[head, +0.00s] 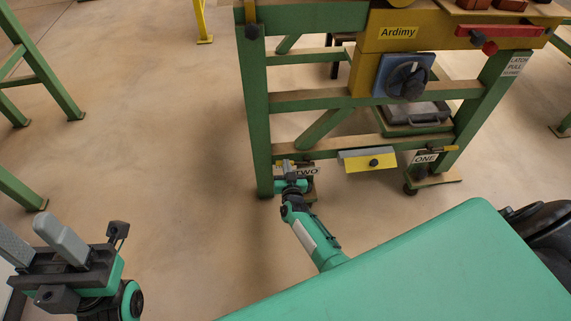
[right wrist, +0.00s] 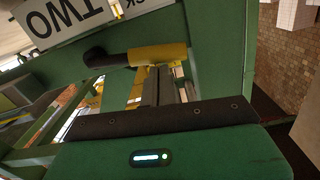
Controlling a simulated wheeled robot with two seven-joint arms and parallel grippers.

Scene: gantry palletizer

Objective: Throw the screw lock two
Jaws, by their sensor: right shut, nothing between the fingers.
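Screw lock two shows in the right wrist view as a yellow barrel (right wrist: 158,55) with a black knob (right wrist: 96,57) at its left end, beside the TWO label (right wrist: 68,20). In the head view the TWO label (head: 309,171) is low on the green frame's left leg, and the lock there is mostly hidden by my gripper. My right gripper (head: 287,166) is at that leg, shut and empty. Its fingers (right wrist: 166,80) end close to the yellow barrel; I cannot tell if they touch. My left gripper (head: 38,238) is open and empty at lower left, far from the frame.
The green frame (head: 255,110) carries a yellow Ardimy housing (head: 365,45), a blue plate with a black dial (head: 406,78) and a red latch handle (head: 477,39). A label ONE (head: 425,158) marks its right foot. The floor (head: 160,130) to the left is clear.

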